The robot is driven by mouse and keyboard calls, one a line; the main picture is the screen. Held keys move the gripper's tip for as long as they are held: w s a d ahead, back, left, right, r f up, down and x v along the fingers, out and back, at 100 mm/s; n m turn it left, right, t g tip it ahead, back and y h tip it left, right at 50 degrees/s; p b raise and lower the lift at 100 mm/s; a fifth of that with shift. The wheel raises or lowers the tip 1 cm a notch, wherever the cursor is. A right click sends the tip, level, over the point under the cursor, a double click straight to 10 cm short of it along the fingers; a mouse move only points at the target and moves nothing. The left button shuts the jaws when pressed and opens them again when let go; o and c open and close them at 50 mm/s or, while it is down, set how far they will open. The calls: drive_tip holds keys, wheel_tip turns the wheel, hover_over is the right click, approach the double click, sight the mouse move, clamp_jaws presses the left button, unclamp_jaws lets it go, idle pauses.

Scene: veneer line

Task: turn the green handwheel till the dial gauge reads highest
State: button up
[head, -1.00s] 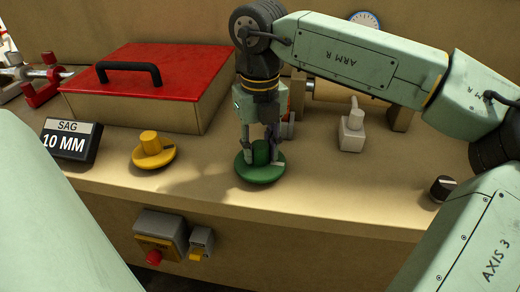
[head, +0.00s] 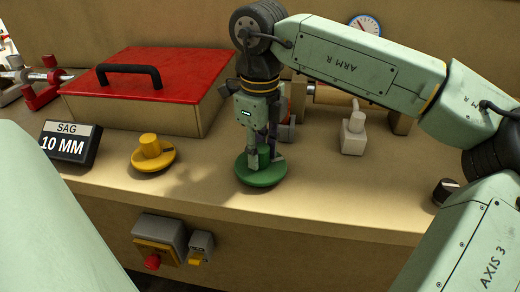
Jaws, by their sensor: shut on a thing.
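The green handwheel (head: 262,176) lies flat on the bench top near its front edge, with a raised hub in its middle. My gripper (head: 264,158) points straight down from above and is shut on that hub, which its fingers partly hide. The dial gauge (head: 366,24) is on the back panel at the top, partly cut off by my arm. Its white face with a blue rim shows, but it is too small to read the needle surely.
A yellow handwheel (head: 152,154) and a SAG display reading 10 MM (head: 67,143) stand to the left. A red-lidded box (head: 150,82) is behind them. A white bottle-like part (head: 353,134) and a black knob (head: 445,189) are to the right. A red button (head: 152,262) is on the front.

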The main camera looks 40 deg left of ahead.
sight(260, 148)
idle(0.3)
drive_tip(key=o, duration=1.1)
drive_tip(key=shift+o, duration=0.2)
wheel_tip(260, 148, up, 12)
idle(0.4)
